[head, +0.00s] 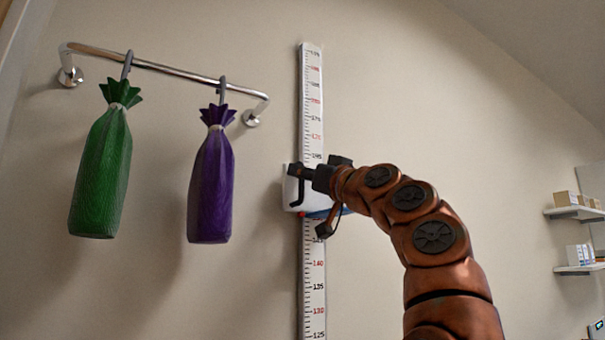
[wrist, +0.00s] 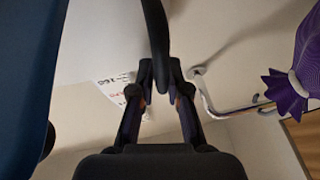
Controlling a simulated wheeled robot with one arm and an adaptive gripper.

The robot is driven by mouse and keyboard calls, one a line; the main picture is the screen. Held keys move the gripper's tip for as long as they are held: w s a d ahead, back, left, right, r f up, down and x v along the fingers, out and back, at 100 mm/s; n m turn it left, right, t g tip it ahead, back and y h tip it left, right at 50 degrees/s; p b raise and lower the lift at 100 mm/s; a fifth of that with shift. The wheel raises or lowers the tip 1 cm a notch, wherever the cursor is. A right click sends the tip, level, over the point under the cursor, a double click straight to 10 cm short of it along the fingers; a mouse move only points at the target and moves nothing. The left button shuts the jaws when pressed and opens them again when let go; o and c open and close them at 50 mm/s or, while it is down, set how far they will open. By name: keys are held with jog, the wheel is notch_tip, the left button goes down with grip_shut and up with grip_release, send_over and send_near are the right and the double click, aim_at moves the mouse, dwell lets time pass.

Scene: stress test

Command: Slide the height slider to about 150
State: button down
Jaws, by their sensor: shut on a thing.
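A tall white height scale (head: 313,265) with black and red numbers runs up the wall in the head view. The height slider (head: 291,194), a white block with a blue lower part, sits on it, partly hidden by my gripper. Marks around 140 and lower show below the slider; the marks behind it are covered. A black curved handle (wrist: 156,30) shows in the wrist view, running between my fingertips. My gripper (head: 308,198) is shut on this handle; its fingers also show in the wrist view (wrist: 160,77). A large dark blue surface, apparently the slider, fills the wrist view's left side.
A chrome wall rail (head: 170,69) to the left carries a hanging green punching-bag-like sack (head: 103,170) and a purple one (head: 211,185). Shelves with boxes (head: 576,213) are far right. The wall between scale and shelves is bare.

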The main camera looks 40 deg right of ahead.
jog(key=shift+a, duration=0.1)
jog(key=c, duration=1.2)
grip_release()
jog(key=shift+s, duration=0.1)
jog(key=v, duration=1.2)
dwell(0.4)
